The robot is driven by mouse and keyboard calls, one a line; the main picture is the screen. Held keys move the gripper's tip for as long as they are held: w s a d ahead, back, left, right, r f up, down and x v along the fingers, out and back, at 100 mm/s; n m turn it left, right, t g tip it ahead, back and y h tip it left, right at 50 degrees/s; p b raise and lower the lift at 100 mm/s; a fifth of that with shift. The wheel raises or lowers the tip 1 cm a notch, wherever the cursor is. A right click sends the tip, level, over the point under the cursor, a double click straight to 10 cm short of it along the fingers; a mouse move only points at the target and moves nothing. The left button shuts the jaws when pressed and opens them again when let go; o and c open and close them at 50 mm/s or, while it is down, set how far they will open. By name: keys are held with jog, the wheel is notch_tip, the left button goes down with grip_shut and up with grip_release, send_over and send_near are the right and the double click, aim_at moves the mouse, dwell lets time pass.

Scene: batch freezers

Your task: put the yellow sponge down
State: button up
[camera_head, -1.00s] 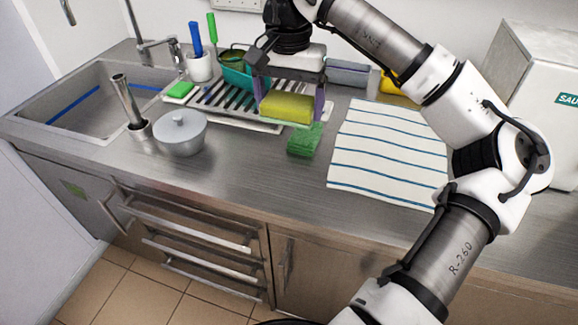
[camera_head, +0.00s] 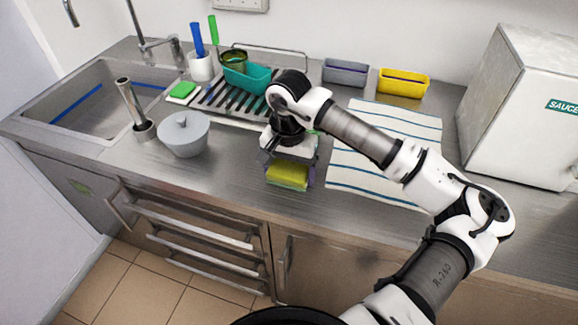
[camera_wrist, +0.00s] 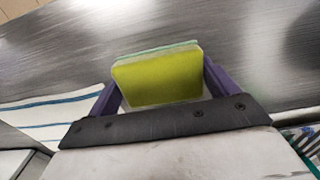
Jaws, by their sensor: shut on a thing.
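The yellow sponge (camera_head: 288,172) is between the purple fingers of my gripper (camera_head: 290,179), over the front part of the steel counter. In the wrist view the yellow sponge (camera_wrist: 158,82) fills the space between the fingers of my gripper (camera_wrist: 160,84), with a pale green layer along its far edge. My gripper is shut on it and points down. I cannot tell whether the sponge touches the counter. The green sponge seen earlier at this part of the counter is largely or fully hidden by my gripper.
A striped cloth (camera_head: 350,170) lies just right of my gripper. A lidded grey pot (camera_head: 183,137) stands to the left. Behind are a drying rack (camera_head: 215,106), a teal container (camera_head: 247,78), a grey tub (camera_head: 346,72) and a yellow tub (camera_head: 403,83). Bare counter (camera_head: 225,170) lies left of my gripper.

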aim_at(289, 170)
jog(key=shift+f+b, duration=0.2)
jog(key=shift+b, duration=0.1)
jog(key=o, duration=0.8)
jog(key=shift+r, duration=0.1)
notch_tip(289, 170, up, 12)
jog(key=b, duration=0.3)
jog(key=shift+s, duration=0.1)
